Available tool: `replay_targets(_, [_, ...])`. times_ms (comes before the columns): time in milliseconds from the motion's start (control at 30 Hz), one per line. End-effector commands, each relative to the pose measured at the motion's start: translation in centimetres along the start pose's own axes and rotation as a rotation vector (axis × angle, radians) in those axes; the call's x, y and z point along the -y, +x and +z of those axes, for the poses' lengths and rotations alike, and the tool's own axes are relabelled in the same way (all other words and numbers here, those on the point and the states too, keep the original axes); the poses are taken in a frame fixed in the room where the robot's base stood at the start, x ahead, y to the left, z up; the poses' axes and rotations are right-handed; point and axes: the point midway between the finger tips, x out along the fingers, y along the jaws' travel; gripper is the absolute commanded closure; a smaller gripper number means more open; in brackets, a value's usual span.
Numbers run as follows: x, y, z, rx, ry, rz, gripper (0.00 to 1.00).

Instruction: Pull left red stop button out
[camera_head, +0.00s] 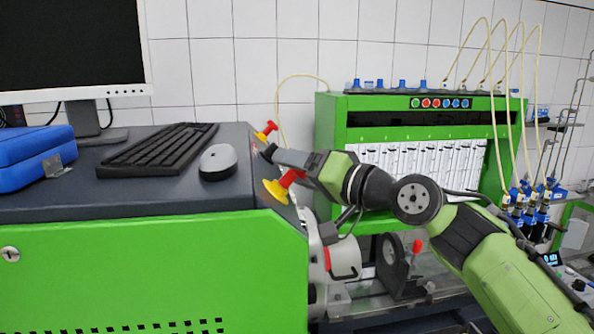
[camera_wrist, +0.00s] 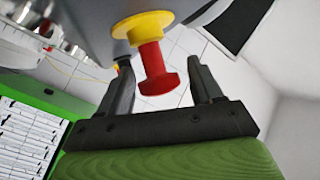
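Two red stop buttons on yellow collars sit along the right end of the dark bench top in the head view. The nearer one (camera_head: 290,178) is partly beside my gripper (camera_head: 272,154), and the farther one (camera_head: 267,130) is just beyond it. In the wrist view, one red button (camera_wrist: 155,72) with its yellow collar (camera_wrist: 142,25) stands between the two fingers of my gripper (camera_wrist: 158,63). The fingers are open, with a gap visible on each side of the button. It looks like the nearer button, but I cannot be certain.
A keyboard (camera_head: 158,149) and mouse (camera_head: 218,162) lie on the bench top (camera_head: 140,196), left of the buttons. The green pump cabinet (camera_head: 330,130) with looping hoses stands behind my arm. White machinery (camera_head: 343,256) sits below my arm.

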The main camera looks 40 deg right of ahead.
Motion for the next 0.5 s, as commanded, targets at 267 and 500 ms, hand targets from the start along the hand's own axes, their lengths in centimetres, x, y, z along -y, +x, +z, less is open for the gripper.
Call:
replay_targets(267, [-0.1, -0.1, 0.1, 0.001, 0.0, 0.001, 0.32])
replay_targets(500, [-0.2, -4.3, 0.0, -0.004, 0.002, 0.001, 0.32])
